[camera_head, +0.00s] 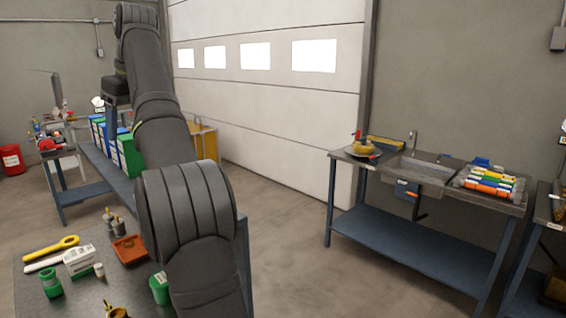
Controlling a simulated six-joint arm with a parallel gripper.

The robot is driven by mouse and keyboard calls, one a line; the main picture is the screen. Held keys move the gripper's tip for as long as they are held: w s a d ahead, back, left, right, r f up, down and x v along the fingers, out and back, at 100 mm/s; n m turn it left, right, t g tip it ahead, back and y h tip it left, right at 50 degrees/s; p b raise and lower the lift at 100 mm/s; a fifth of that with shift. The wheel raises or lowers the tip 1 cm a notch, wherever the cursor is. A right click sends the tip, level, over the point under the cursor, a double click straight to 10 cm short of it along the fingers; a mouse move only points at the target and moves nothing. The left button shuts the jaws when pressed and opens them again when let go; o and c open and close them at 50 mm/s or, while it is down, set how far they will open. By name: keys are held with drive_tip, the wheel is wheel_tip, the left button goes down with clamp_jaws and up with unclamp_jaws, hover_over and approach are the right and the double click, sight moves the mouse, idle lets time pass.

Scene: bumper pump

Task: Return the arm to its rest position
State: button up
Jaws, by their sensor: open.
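My arm rises from the bottom middle of the head view, reaches up and to the left, and bends over at the top left. My gripper (114,122) hangs below the dark wrist at the end of that arm, pointing down in front of the back bench. It is small and partly covered by the forearm, so its fingertips are hard to make out. It is open, and I see nothing held in it.
Blue, white and green boxes (130,155) stand on the back bench close to the gripper. The near table (90,290) holds a yellow wrench (52,247), an orange tray (130,249) and green containers (51,284). A sink bench (345,157) stands right; floor between is clear.

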drive_tip(key=a+f+n, duration=0.1)
drive_tip(key=a+f, duration=1.1)
drive_tip(key=f, duration=0.2)
drive_tip(key=shift+w+a+f+g, duration=0.15)
drive_tip(key=shift+w+a+g, duration=0.05)
drive_tip(key=shift+a+g, duration=0.15)
